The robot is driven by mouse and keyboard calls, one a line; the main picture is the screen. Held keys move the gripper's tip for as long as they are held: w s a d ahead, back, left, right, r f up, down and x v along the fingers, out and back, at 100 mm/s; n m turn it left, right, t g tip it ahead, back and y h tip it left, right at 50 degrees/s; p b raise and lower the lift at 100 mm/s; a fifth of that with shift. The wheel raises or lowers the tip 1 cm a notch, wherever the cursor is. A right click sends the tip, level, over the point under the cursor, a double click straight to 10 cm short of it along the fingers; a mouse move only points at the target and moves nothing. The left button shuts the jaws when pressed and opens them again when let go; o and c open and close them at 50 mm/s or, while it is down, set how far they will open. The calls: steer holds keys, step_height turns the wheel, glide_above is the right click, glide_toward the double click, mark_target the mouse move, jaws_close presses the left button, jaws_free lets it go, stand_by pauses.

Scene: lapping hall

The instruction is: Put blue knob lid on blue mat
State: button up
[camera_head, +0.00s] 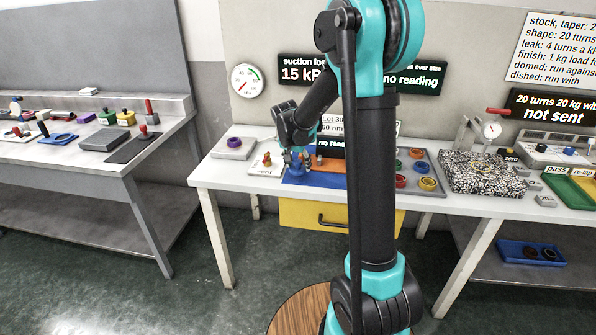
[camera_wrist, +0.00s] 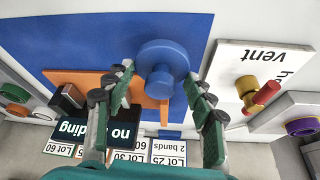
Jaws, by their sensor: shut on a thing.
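The blue knob lid (camera_wrist: 163,62) is between the two fingers of my gripper (camera_wrist: 160,88) in the wrist view, over the edge of the blue mat. My gripper is shut on it. The blue mat (camera_wrist: 85,45) lies flat and fills much of the upper wrist view. In the head view the mat (camera_head: 298,180) is on the bench near its front edge, and my gripper (camera_head: 299,163) is low over it with the lid (camera_head: 300,171). I cannot tell whether the lid touches the mat.
A tray of coloured rings (camera_head: 444,190) and a speckled block (camera_head: 480,172) stand to the right. Signs stand behind.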

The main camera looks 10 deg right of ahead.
mark_target(297, 166)
steer(key=shift+f, duration=1.5)
steer(key=shift+f, duration=0.1)
steer(key=o, duration=1.4)
steer(key=v, duration=1.2)
steer(key=s+d+f+n, duration=0.2)
steer(key=s+f, duration=0.2)
steer(key=s, duration=0.5)
steer(key=s+d+f+n+y, duration=0.1)
steer(key=s+d+f+n, duration=0.1)
steer(key=s, duration=0.7)
steer(key=s+d+f+n+y, duration=0.1)
steer(key=s+d+f+n, duration=0.1)
steer(key=s+f, duration=0.3)
steer(key=shift+s+d+f, duration=0.1)
steer(key=shift+s+d, duration=0.2)
steer(key=shift+s, duration=0.35)
steer(key=shift+s+d+f, duration=0.1)
steer(key=shift+s+d, duration=0.2)
steer(key=shift+s, duration=0.35)
steer(key=shift+s+d+f, duration=0.1)
steer(key=shift+s+d, duration=0.2)
steer(key=shift+s, duration=0.3)
